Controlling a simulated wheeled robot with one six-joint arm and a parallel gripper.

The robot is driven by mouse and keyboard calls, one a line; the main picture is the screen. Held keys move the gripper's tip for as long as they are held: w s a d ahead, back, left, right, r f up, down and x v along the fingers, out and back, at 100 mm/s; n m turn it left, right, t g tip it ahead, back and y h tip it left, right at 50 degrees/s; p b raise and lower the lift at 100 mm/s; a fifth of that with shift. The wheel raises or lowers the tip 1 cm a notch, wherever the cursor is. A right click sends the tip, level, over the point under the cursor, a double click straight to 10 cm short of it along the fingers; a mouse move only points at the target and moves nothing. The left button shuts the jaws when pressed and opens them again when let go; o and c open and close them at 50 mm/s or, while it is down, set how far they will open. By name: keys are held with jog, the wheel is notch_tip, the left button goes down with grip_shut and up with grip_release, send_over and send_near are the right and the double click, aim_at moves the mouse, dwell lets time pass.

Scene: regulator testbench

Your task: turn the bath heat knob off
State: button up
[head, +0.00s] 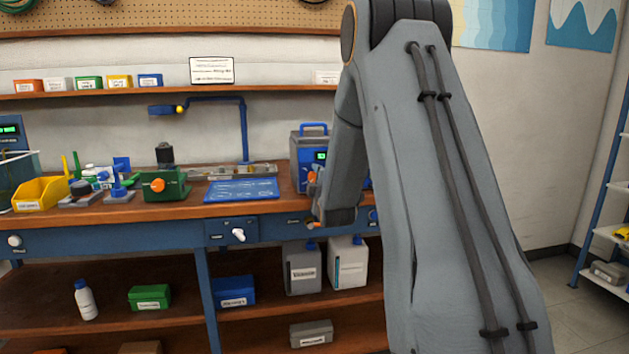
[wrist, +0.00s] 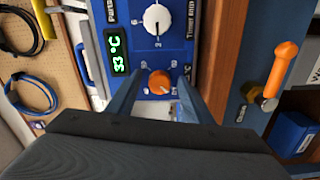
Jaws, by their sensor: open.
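The bath is a blue box with a green-lit display, on the bench beside my arm (head: 308,157). In the wrist view its display (wrist: 117,58) reads about 33 °C, turned sideways. Its panel has a white knob (wrist: 157,19) and an orange knob (wrist: 159,82). I cannot read which one is labelled heat. My gripper (wrist: 161,77) is open, with its two fingers on either side of the orange knob. I cannot tell whether they touch it. In the head view my arm hides the fingers and part of the bath.
An orange-handled lever (wrist: 285,60) juts from the bench front, right of the panel in the wrist view. A green device with an orange knob (head: 163,186) and a blue mat (head: 241,190) are on the bench. Containers stand on the shelf below.

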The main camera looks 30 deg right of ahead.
jog(key=v, duration=0.7)
jog(key=shift+s, duration=0.35)
jog(key=shift+a, duration=0.15)
